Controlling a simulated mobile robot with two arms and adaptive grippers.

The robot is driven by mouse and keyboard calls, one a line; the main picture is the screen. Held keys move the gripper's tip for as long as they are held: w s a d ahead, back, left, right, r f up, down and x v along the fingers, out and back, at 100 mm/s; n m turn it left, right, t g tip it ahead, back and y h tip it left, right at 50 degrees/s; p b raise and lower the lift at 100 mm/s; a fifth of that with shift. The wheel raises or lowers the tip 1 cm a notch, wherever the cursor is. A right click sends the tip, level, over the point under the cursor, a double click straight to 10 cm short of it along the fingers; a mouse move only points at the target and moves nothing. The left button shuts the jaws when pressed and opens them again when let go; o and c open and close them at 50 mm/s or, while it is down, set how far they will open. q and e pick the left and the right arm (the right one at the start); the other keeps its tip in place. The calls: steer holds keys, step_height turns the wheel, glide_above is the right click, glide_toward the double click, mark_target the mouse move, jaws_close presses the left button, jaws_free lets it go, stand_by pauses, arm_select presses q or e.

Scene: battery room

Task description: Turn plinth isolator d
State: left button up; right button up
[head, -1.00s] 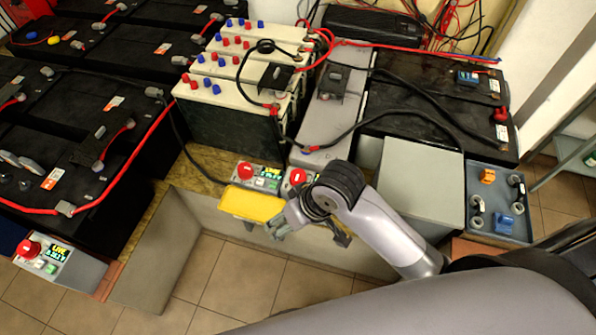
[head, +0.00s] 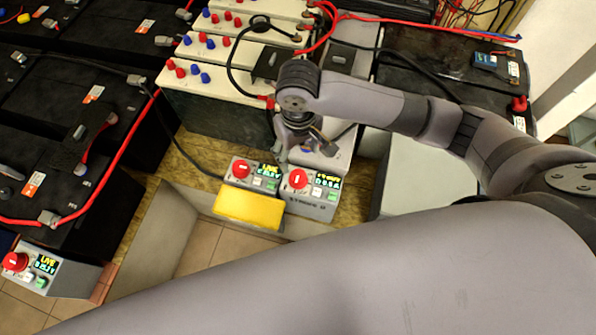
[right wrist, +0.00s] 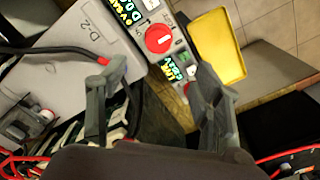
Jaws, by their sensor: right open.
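Two grey isolator boxes with round red knobs stand side by side on the plinth edge in the head view. The right one (head: 318,203) has a red knob (head: 298,179) with a white bar and a lit display. The left one (head: 262,186) has a red knob (head: 241,168). I cannot surely read which is d. My right gripper (head: 299,147) is open, above and just behind the right box, apart from its knob. In the right wrist view, a red knob (right wrist: 159,38) shows beyond the spread fingers (right wrist: 153,85). My left gripper is out of view.
White-topped batteries (head: 212,83) with red and blue caps and loose cables stand behind. Another isolator box (head: 62,272) is at far left. A grey box (head: 425,178) stands right. Floor shows in front.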

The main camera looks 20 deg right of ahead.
glide_above(298, 176)
step_height(298, 176, down, 4)
steer(key=shift+f, duration=0.25)
step_height(298, 176, down, 8)
steer(key=shift+r+b, duration=0.1)
steer(key=shift+b, duration=0.2)
steer(key=shift+f, duration=0.75)
steer(key=c, duration=1.2)
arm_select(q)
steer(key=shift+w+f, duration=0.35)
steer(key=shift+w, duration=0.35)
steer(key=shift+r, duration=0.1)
